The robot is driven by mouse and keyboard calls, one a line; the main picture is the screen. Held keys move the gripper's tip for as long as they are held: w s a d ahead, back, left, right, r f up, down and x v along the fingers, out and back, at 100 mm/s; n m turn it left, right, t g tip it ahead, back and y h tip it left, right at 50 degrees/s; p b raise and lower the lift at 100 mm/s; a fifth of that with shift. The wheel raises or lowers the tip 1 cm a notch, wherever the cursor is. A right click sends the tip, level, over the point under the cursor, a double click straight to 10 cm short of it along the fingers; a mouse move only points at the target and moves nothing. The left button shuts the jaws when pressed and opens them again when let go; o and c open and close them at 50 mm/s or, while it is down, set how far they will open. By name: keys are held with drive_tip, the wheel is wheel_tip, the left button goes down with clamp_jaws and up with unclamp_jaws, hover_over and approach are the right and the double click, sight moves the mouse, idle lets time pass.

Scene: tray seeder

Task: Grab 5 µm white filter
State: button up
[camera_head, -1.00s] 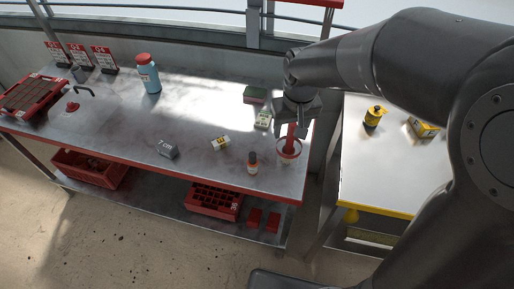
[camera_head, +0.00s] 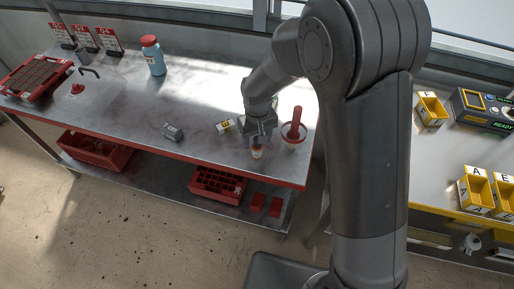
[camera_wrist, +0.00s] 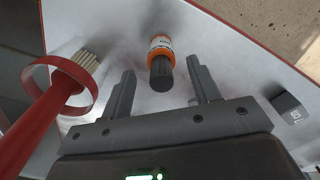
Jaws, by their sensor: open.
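My gripper (camera_head: 260,135) is open, above the right part of the steel bench; it also shows in the wrist view (camera_wrist: 160,90). A small white box with a yellow and dark label (camera_head: 224,126) lies left of my gripper. A grey box (camera_head: 172,132) lies further left. A small marked box (camera_wrist: 290,107) is at the wrist view's right. I cannot read which thing is the 5 µm white filter.
A blue bottle with a red cap (camera_head: 153,56) stands at the back. Yellow bins (camera_head: 431,109) are on the right bench. The bench's red front edge (camera_head: 215,168) is near.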

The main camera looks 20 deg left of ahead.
sight(257, 147)
wheel_tip(257, 147, down, 5)
drive_tip(key=shift+f, duration=0.1)
drive_tip(key=shift+c, duration=0.2)
drive_tip(key=c, duration=1)
drive_tip(key=shift+r, duration=0.2)
